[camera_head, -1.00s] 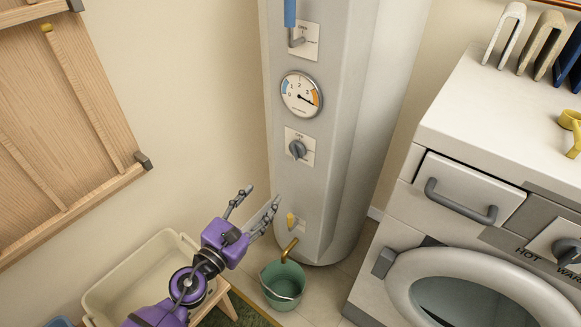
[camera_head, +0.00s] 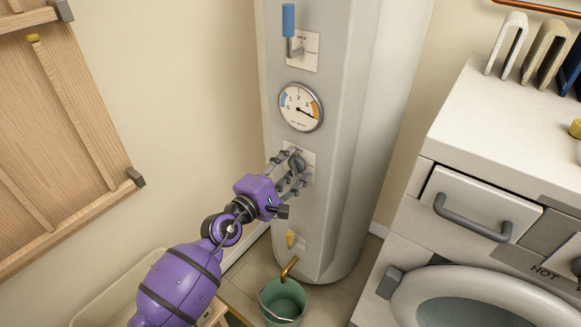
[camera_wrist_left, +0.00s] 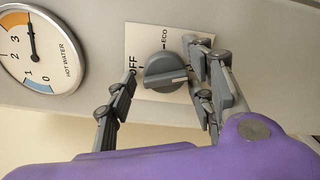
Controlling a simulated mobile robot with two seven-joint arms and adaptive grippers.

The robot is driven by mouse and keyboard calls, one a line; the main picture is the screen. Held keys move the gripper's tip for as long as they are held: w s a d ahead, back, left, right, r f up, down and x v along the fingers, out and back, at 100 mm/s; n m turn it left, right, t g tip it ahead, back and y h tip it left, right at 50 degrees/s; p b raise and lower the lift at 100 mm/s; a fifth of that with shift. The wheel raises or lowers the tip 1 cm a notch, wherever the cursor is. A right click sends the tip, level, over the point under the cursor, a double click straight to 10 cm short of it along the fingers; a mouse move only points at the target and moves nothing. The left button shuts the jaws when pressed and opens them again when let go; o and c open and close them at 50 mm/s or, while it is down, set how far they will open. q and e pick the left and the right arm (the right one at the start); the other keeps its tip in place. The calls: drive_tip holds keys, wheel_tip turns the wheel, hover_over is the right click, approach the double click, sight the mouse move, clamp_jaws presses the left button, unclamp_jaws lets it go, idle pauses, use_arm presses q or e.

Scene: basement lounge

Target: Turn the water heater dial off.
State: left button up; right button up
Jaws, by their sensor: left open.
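The water heater dial (camera_head: 297,162) is a dark grey knob on a pale plate on the heater's front, below the gauge. It also shows in the left wrist view (camera_wrist_left: 166,74), where the plate reads "OFF" on one side and "ECO" near the top. The knob's pale pointer line lies toward the right finger, away from "OFF". My left gripper (camera_head: 286,172) is open, its fingers on either side of the dial. In the left wrist view the left finger stands apart from the knob; the right finger is close to it, and contact is unclear. My right gripper is not in view.
The water heater (camera_head: 345,120) carries a round gauge (camera_head: 301,107) and a blue-handled lever (camera_head: 288,20) above the dial, and a brass spout (camera_head: 289,267) over a green bucket (camera_head: 282,301) below. A white washer (camera_head: 450,130) stands right; a wooden rack (camera_head: 70,120) hangs left.

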use_arm(q)
drive_tip(key=c, duration=0.7)
drive_tip(key=shift+c, duration=1.4)
drive_tip(key=shift+w+r, duration=0.1)
drive_tip(key=shift+c, duration=0.2)
